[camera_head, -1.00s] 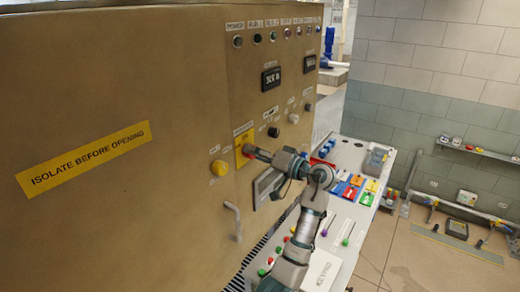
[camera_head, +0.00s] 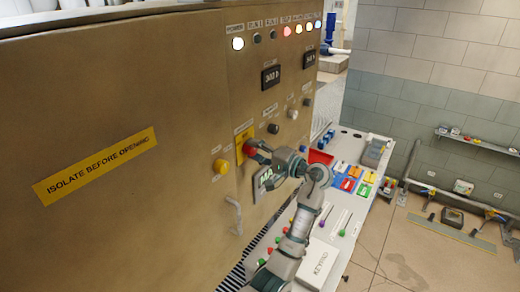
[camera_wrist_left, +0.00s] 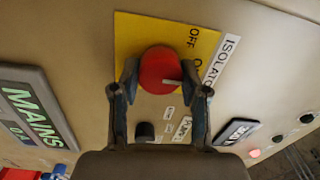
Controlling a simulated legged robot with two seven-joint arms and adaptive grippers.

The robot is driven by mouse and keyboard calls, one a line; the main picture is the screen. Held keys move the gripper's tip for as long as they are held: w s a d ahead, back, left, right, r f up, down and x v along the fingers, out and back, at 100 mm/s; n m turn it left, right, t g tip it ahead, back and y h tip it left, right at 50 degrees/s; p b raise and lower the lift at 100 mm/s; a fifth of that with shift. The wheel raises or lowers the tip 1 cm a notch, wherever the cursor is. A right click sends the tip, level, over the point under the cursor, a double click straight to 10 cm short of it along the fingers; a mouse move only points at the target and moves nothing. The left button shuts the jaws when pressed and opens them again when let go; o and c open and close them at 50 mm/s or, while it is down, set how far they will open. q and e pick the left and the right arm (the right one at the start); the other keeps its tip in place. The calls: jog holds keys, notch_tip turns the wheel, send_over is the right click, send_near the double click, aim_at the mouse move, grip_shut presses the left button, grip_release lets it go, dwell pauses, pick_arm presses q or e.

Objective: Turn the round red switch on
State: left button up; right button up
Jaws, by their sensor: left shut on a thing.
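The round red switch (camera_wrist_left: 160,68) sits on a yellow plate (camera_wrist_left: 135,28) marked OFF and ON, with an ISOLATOR label (camera_wrist_left: 222,58) beside it. The white mark on its face points toward the ON side. My left gripper (camera_wrist_left: 161,80) is shut on the switch, one finger on each side of it. In the head view, the switch (camera_head: 250,149) is partly covered by my left gripper (camera_head: 256,153), which reaches in from the right of the plate. My right gripper is not in view.
A yellow knob (camera_head: 220,166) and a grey handle (camera_head: 235,213) stick out of the cabinet near the switch. The MAINS display (camera_wrist_left: 35,110) glows green. The power lamp (camera_head: 238,43) is lit. A console (camera_head: 343,215) with coloured buttons stands below my arm.

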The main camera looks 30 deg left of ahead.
pick_arm(q)
jog(key=shift+a+r, duration=0.15)
jog(key=o, duration=1)
jog(key=shift+c, duration=0.2)
jog(key=shift+o, duration=0.9)
jog(key=shift+a, duration=0.25)
jog(key=shift+a+f, duration=0.2)
jog(key=shift+a, duration=0.05)
jog(key=shift+a+f, duration=0.1)
jog(key=shift+a, duration=0.1)
jog(key=shift+d, duration=0.75)
jog(key=d, duration=1.1)
jog(key=shift+s+d+f, duration=0.15)
jog(key=shift+s+d, duration=0.2)
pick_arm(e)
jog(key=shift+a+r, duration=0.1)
